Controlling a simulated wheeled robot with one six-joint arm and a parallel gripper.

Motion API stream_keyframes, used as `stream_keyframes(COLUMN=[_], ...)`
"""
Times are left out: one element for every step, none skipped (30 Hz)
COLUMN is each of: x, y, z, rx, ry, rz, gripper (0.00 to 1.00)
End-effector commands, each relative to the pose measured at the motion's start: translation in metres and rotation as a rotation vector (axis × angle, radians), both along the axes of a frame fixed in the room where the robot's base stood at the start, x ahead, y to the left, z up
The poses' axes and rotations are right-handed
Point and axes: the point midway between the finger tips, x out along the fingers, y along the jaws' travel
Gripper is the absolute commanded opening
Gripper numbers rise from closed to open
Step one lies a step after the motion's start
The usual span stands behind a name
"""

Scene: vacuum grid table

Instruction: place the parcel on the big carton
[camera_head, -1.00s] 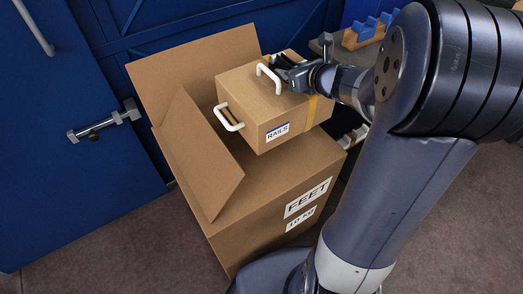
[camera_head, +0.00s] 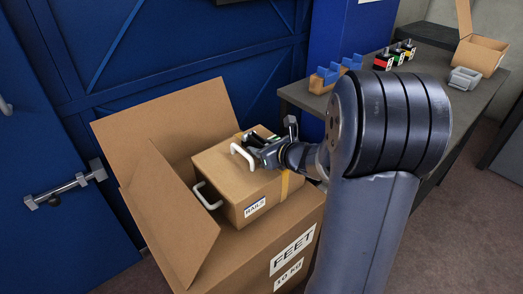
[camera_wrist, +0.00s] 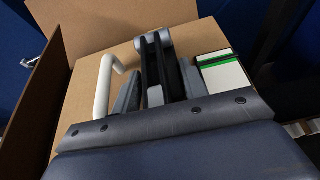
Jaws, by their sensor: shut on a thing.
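The parcel (camera_head: 232,188) is a small brown box with a RAILS label, white handles and a yellow strap. It is over the top of the big carton (camera_head: 258,240), within its outline at the right of the raised flaps. I cannot tell whether its underside touches the carton. The big carton carries FEET and 10 KG labels.
The carton's tall flaps (camera_head: 165,115) stand up at the back and left. Blue doors with a latch (camera_head: 65,188) are behind. A grey table (camera_head: 440,115) at the right holds a blue rack (camera_head: 335,74), several small items and an open box (camera_head: 478,52).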

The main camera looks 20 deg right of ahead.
Motion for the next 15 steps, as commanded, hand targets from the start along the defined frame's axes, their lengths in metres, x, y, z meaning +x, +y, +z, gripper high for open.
stream_keyframes(x=[0.0006, 0.0006, 0.0006, 0.0006, 0.0006, 0.0006, 0.0005, 0.0005, 0.0005, 0.0005, -0.0001, 0.0, 0.0, 0.0, 0.0], y=[0.0, 0.0, 0.0, 0.0, 0.0, 0.0, 0.0, 0.0, 0.0, 0.0, 0.0, 0.0, 0.0, 0.0, 0.0], z=[0.0024, 0.0026, 0.0026, 0.0026, 0.0026, 0.0021, 0.0012, 0.0, -0.0014, -0.0023, -0.0022, -0.0019, -0.0019, -0.0019, -0.0019], rx=[0.002, 0.002, 0.002, 0.002, 0.002, 0.002, 0.002, 0.002, 0.002, 0.002, 0.0, 0.0, 0.0, 0.0, 0.0], ry=[-0.004, -0.004, -0.004, -0.004, -0.004, -0.004, -0.004, -0.004, -0.004, -0.004, 0.0, 0.0, 0.0, 0.0, 0.0], rz=[0.0, 0.0, 0.0, 0.0, 0.0, 0.0, 0.0, 0.0, 0.0, 0.0, 0.0, 0.0, 0.0, 0.0, 0.0], gripper=[0.0, 0.0, 0.0, 0.0, 0.0, 0.0, 0.0, 0.0, 0.0, 0.0, 0.44, 0.47, 0.5, 0.52, 0.55])
